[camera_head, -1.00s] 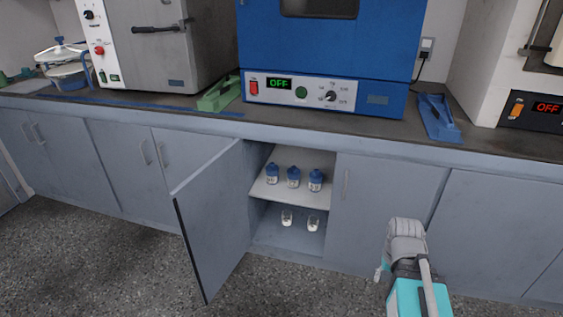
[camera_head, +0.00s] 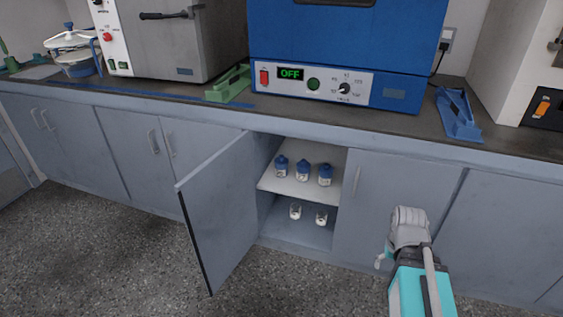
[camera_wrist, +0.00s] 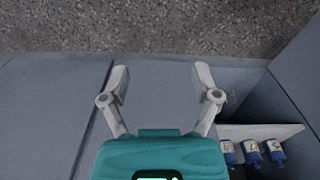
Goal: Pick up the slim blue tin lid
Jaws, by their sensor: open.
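I cannot pick out a slim blue tin lid in either view. My gripper (camera_wrist: 160,82) shows in the wrist view with its two fingers spread apart and nothing between them. It hangs in front of a grey cabinet front, with the speckled floor beyond the fingertips. Several blue-capped bottles (camera_head: 303,172) stand on the upper shelf of the open cabinet in the head view. They also show at the lower right of the wrist view (camera_wrist: 252,155), apart from my gripper.
The cabinet door (camera_head: 220,215) stands open into the room. Two small clear jars (camera_head: 295,211) stand below the shelf (camera_head: 272,183). On the counter are a blue oven (camera_head: 345,50), a green stand (camera_head: 230,85), a blue stand (camera_head: 457,115) and a sieve stack (camera_head: 75,55). The floor is clear.

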